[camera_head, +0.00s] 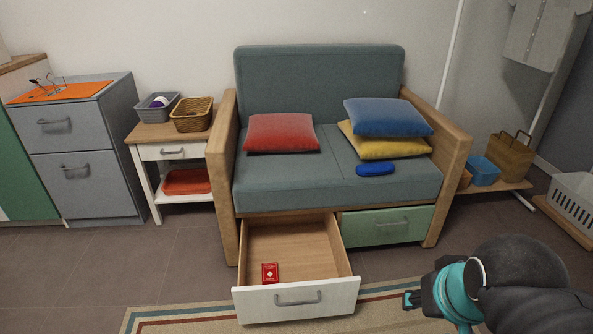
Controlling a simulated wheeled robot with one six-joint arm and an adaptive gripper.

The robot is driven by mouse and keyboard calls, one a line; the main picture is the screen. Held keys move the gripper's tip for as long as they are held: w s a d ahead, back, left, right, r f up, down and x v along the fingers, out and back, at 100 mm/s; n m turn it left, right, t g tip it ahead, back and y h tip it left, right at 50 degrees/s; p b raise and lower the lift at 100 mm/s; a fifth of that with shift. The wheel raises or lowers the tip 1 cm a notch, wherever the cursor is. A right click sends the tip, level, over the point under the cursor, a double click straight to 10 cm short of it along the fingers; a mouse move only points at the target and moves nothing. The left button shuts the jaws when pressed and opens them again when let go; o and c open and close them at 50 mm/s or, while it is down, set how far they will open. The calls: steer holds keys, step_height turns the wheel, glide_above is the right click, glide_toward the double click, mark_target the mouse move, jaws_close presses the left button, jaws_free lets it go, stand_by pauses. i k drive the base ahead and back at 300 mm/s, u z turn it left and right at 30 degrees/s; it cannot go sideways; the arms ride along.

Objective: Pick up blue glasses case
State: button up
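The blue glasses case (375,169) is a small, rounded, elongated shape. It lies on the front right part of the grey-green sofa seat (310,185), just in front of the yellow cushion (383,143). My gripper (410,300) is at the lower right, low over the floor and rug, in front of the sofa and well apart from the case. Its fingers are small and partly hidden by the wrist, so I cannot tell whether they are open or shut.
An open drawer (297,301) juts from the sofa base, holding a red card box (270,273). A blue cushion (387,117) lies on the yellow one; a red cushion (282,132) is left. The wooden armrest (446,165) stands right of the case. Floor before the green drawer (387,225) is clear.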

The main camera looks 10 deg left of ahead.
mark_target(376, 168)
steer(key=u, duration=1.05)
steer(key=i, duration=1)
steer(key=z, duration=0.05)
